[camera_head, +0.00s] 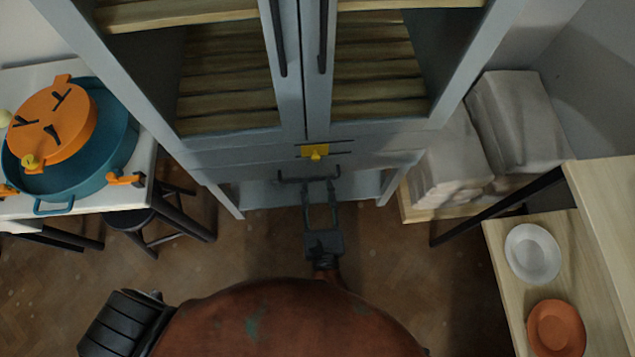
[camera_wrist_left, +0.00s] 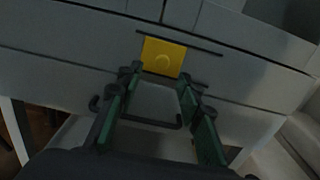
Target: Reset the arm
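My left gripper (camera_head: 320,186) is in the middle of the head view, its fingers pointing at the front of a grey cabinet (camera_head: 245,157). The fingers are spread apart with nothing between them. In the left wrist view the open fingers (camera_wrist_left: 158,76) show green inner pads. A dark bar handle (camera_head: 290,179) on the lower cabinet front is close to the fingertips; in the wrist view (camera_wrist_left: 150,122) it appears between the fingers. I cannot tell whether they touch it. A yellow plate with a round knob (camera_head: 315,151) is just above the handle. My right gripper is not in view.
A white table (camera_head: 143,185) at left holds a teal pan (camera_head: 112,150) with an orange lid-like disc (camera_head: 60,120). A dark stool (camera_head: 135,219) stands beside it. Wooden shelves at right hold a white plate (camera_head: 532,253) and an orange plate (camera_head: 556,328). Pale wrapped blocks (camera_head: 515,118) sit beside the cabinet.

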